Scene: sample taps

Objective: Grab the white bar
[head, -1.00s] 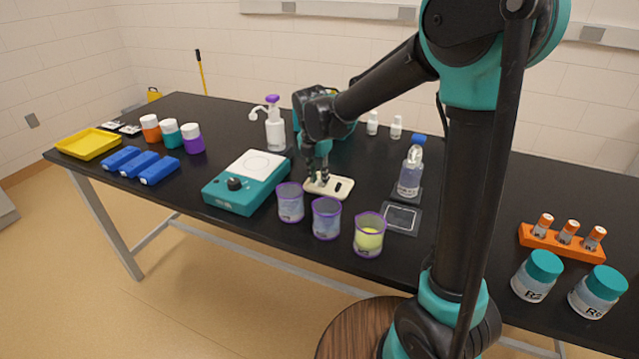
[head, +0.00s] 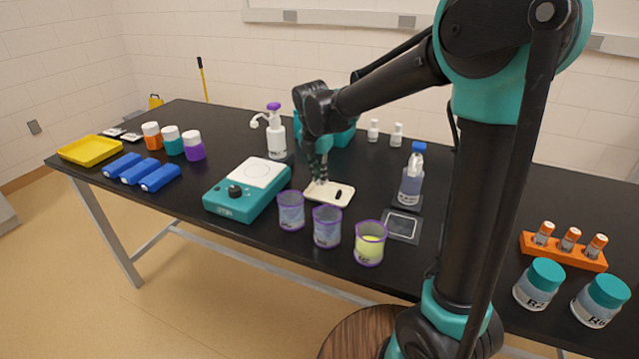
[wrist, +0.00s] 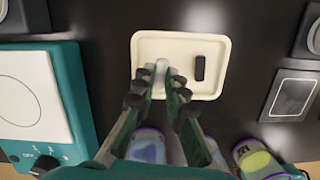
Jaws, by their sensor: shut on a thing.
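The white bar (wrist: 161,69) is a small pale cylinder at the left side of a cream tray (wrist: 215,42), seen in the wrist view. My gripper (wrist: 160,74) has its two fingertips closed on either side of the bar. The bar is over the tray; I cannot tell whether it still touches the tray floor. A black bar (wrist: 199,68) lies in the same tray, right of my fingers and apart from them. In the head view my gripper (head: 319,181) points down at the tray (head: 322,200), and the fingers hide the white bar.
A teal stirrer (head: 232,208) stands left of the tray. Several purple-rimmed beakers (head: 327,228) stand in front of it. A blue-capped bottle (head: 411,180) and a dark scale (head: 401,224) are to the right. A pump bottle (head: 276,138) stands behind.

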